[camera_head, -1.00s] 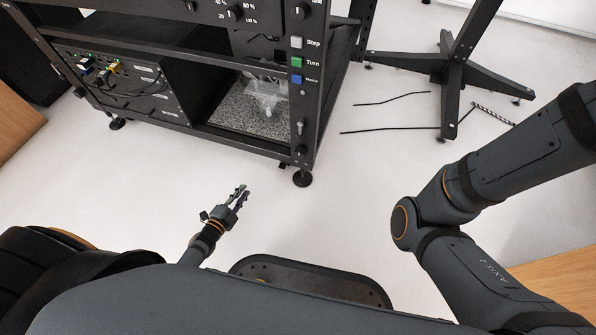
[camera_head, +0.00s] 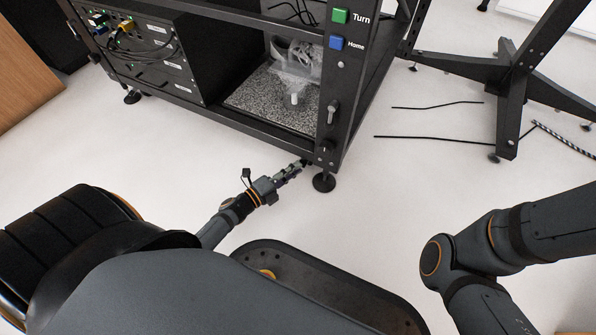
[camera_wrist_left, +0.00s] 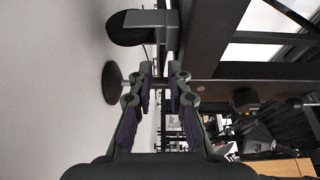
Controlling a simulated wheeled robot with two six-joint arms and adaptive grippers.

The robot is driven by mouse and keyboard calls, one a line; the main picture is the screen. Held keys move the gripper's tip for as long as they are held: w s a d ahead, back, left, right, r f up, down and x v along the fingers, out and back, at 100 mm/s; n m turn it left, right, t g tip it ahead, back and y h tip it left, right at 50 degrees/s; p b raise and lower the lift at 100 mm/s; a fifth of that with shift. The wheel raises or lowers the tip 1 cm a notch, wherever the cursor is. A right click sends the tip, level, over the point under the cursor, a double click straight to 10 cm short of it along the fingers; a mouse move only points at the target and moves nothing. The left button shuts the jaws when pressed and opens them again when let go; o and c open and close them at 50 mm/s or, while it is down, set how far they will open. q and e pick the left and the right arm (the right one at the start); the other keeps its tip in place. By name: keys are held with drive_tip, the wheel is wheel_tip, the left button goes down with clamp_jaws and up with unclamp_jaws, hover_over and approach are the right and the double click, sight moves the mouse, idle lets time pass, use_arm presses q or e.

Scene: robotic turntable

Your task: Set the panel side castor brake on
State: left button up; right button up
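My left gripper (camera_head: 290,173) reaches low beside the front corner of the black rack frame, in the head view. In the left wrist view its two fingers (camera_wrist_left: 160,72) stand apart with a gap between them, open and empty. Beyond the fingertips is a dark rounded part with a grey plate, which looks like the castor (camera_wrist_left: 127,30). A round black levelling foot (camera_wrist_left: 111,83) stands left of the fingers and also shows under the corner in the head view (camera_head: 324,182). The brake lever's position cannot be told. The right gripper is out of view.
The rack's lower rail (camera_head: 240,124) and corner post (camera_head: 334,95) with green and blue buttons rise above the gripper. A black stand (camera_head: 510,85) and thin dark rods (camera_head: 430,138) are at the right. The pale floor before the rack is mostly clear.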

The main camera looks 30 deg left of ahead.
use_arm(q)
drive_tip(key=shift+x, duration=1.05)
clamp_jaws()
drive_tip(key=shift+f+m+t+h, duration=0.3)
drive_tip(key=shift+f+t+h, duration=0.1)
drive_tip(key=shift+f+t, duration=0.1)
unclamp_jaws()
